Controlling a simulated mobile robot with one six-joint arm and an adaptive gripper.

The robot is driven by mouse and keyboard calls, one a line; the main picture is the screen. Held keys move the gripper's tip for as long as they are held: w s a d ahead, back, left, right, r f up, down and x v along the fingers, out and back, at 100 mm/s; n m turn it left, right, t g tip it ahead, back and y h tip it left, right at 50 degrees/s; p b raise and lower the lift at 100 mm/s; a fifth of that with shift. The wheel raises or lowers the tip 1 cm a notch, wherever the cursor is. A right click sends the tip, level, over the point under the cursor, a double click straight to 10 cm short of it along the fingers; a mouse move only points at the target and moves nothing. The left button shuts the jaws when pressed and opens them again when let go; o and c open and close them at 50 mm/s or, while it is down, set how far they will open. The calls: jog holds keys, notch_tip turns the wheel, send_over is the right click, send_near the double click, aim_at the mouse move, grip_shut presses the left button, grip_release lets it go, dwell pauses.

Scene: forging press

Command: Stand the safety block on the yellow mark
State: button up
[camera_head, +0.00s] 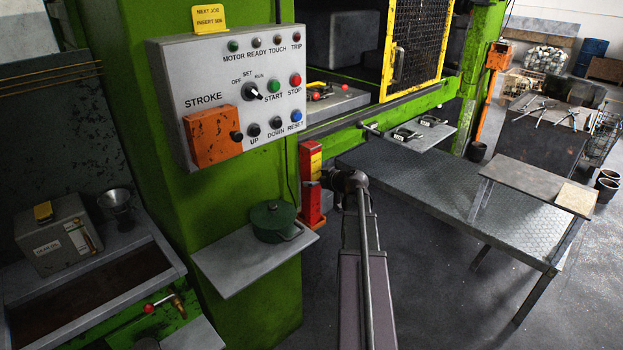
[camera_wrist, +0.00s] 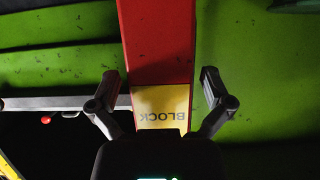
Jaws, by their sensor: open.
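The safety block (camera_head: 311,160) is a tall red post with yellow sections, upright beside the green press column in the head view. In the wrist view the red block (camera_wrist: 157,45) fills the middle, with a yellow label reading BLOCK in front of my gripper's palm. My gripper (camera_wrist: 158,85) is open, one finger on each side of the block, with a visible gap at both sides. In the head view my gripper (camera_head: 330,179) is at the block's right side, partly hidden by my wrist. I cannot pick out the yellow mark in either view.
A control panel (camera_head: 235,95) overhangs at upper left, and a shelf with a green pot (camera_head: 273,220) sits below it. A grey metal table (camera_head: 450,195) stands to the right. The press's yellow mesh guard (camera_head: 415,45) is above. Open floor shows in front of the table.

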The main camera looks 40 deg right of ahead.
jog(key=p+v, duration=0.4)
jog(key=v, duration=0.8)
jog(key=shift+s+f, duration=0.1)
jog(key=shift+f, duration=0.1)
dwell(0.5)
